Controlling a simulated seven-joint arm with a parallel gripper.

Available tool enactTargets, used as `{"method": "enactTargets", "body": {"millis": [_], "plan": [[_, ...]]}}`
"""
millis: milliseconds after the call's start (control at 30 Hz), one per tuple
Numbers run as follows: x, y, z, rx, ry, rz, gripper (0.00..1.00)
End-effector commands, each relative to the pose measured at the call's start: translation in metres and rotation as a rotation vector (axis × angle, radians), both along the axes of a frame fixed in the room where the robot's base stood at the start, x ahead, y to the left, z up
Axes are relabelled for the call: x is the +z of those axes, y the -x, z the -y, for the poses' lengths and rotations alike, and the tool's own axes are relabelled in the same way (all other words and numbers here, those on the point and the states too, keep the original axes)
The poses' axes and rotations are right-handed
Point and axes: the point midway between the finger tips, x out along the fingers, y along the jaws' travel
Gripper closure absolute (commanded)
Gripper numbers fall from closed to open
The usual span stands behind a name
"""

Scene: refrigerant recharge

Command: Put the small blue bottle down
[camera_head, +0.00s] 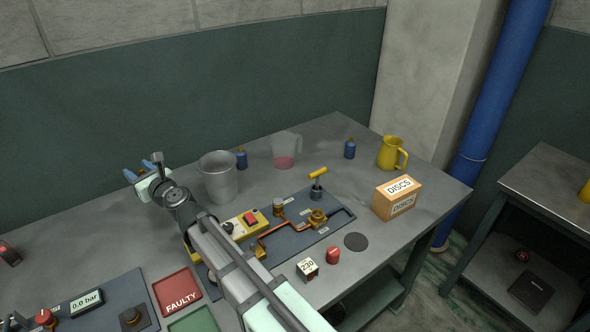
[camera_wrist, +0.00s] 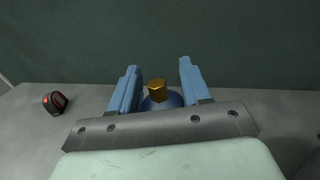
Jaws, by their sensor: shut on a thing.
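My gripper (camera_head: 150,173) is over the back left part of the grey workbench (camera_head: 65,232) in the head view. In the wrist view my gripper (camera_wrist: 160,85) is shut on a small blue bottle (camera_wrist: 172,100) with a brass cap, between its two blue fingers. The held bottle is hidden behind my gripper in the head view, and I cannot tell whether its base touches the bench. Two similar blue bottles stand on the bench: one (camera_head: 241,159) beside the metal pot and one (camera_head: 350,149) near the yellow jug.
A grey metal pot (camera_head: 218,178), a clear beaker (camera_head: 286,150) with pink liquid, a yellow jug (camera_head: 391,153) and a DISCS box (camera_head: 397,198) stand on the bench. A red FAULTY tray (camera_head: 177,290) lies in front. A red-black device (camera_wrist: 55,103) sits at the left.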

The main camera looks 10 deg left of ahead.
Motion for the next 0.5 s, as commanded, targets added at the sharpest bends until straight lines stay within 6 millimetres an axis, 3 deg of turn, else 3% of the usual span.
{"method": "enactTargets", "body": {"millis": [167,300,500], "plan": [[-0.007,0.026,-0.008,0.133,0.01,-0.006,0.86],[-0.009,0.058,-0.009,0.296,0.008,-0.008,0.86],[-0.002,0.086,0.016,0.502,-0.004,-0.001,0.86]]}}
